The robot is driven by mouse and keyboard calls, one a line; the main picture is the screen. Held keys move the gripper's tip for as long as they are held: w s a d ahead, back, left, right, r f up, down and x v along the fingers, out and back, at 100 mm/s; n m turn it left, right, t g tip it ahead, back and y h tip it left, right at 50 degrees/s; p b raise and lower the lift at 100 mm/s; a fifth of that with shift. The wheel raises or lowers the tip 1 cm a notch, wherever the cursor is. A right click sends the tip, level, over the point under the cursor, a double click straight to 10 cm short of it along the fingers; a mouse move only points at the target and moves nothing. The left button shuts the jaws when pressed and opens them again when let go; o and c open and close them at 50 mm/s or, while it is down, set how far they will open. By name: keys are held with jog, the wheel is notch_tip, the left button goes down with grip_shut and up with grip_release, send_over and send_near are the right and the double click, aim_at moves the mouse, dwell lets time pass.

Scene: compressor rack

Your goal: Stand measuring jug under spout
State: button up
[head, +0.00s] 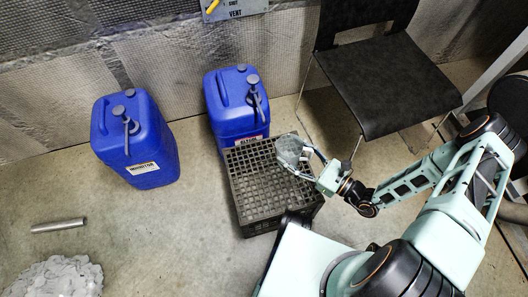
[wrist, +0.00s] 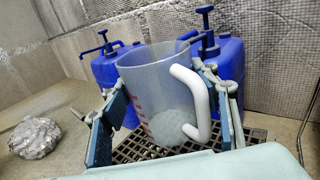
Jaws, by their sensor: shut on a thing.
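A clear measuring jug (wrist: 150,85) with red marks and a white handle (wrist: 198,105) is upright between the fingers of my gripper (wrist: 165,112). My gripper (head: 308,160) is shut on the jug (head: 291,150), above the right part of a black grid crate (head: 243,205). I cannot tell whether the jug's base touches the crate. A blue drum (head: 228,128) with a dark pump spout (head: 257,98) stands behind the crate. Another blue drum (head: 148,165) with a spout (head: 130,122) stands to the left. In the wrist view, the right drum's spout (wrist: 188,36) appears behind the jug's rim.
A black chair (head: 385,90) stands at the right, close to my arm. A metal tube (head: 58,225) and a grey crumpled lump (head: 55,278) lie on the floor at the left. Floor between them and the crate is clear. A padded wall (head: 165,60) stands behind.

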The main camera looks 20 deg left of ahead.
jog(key=shift+s+a+f, duration=0.2)
jog(key=shift+a+f, duration=0.1)
jog(key=shift+f, duration=0.1)
jog(key=w+a+f+b, duration=0.3)
jog(key=w+a+f, duration=0.1)
jog(key=a, duration=0.3)
jog(key=shift+w+a+f+b, duration=0.25)
jog(key=shift+w+a+b, duration=0.05)
jog(key=shift+w, duration=0.1)
jog(key=a+f, duration=0.1)
jog(key=w+a+f+b, duration=0.1)
jog(key=f, duration=0.1)
jog(key=w+a+f+b, duration=0.1)
jog(key=shift+w+a+f, duration=0.1)
jog(key=shift+w+f, duration=0.1)
jog(key=shift+f, duration=0.05)
jog(key=shift+c, duration=0.6)
jog(key=shift+w+a+f+b, duration=0.15)
jog(key=shift+f+b, duration=0.35)
jog(key=shift+f, duration=0.45)
jog(key=shift+w+a+f+b, duration=0.15)
jog(key=shift+f+b, duration=0.3)
jog(key=shift+f, duration=0.5)
jog(key=shift+s, duration=0.1)
jog(key=shift+f, duration=0.15)
jog(key=o, duration=1.3)
